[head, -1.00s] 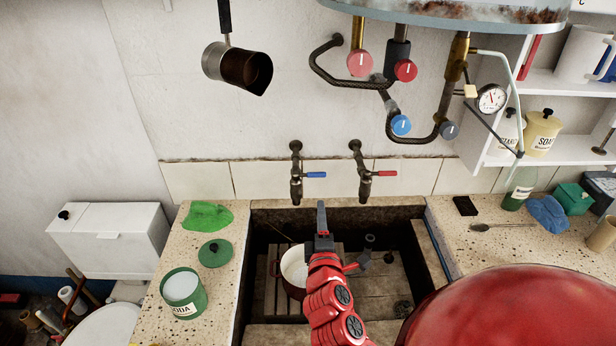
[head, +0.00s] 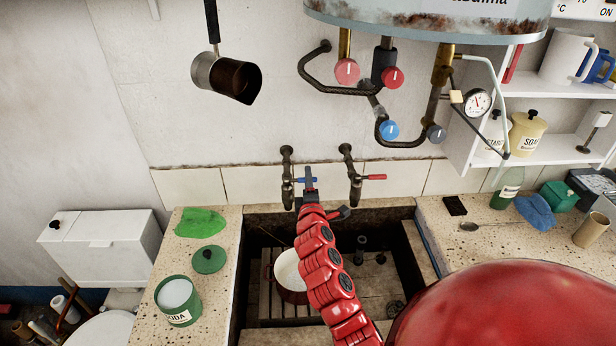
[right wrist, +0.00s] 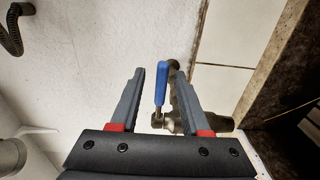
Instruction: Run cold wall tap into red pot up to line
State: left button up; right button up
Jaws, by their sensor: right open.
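The cold wall tap (head: 287,182) has a blue lever and is mounted on the tiled wall above the left part of the trough. My right gripper (head: 309,172) is at its blue lever. In the right wrist view the blue lever (right wrist: 161,86) stands between the two open fingers (right wrist: 158,88), apart from both. The red pot (head: 289,274), white inside, stands on the wooden slats in the trough below the tap, partly hidden by my right arm. I cannot make out its line or any water. My left gripper is not in view.
A red-lever tap (head: 354,182) is close on the right. Heater pipes with red and blue knobs (head: 389,130) hang above. A soda tin (head: 179,299), green lid (head: 209,259) and green cloth (head: 200,222) lie on the left ledge. A metal jug (head: 226,77) hangs upper left.

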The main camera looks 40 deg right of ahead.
jog(key=shift+w+d, duration=0.15)
jog(key=shift+w, duration=0.05)
grip_shut()
jog(key=shift+r, duration=0.15)
dwell(1.2)
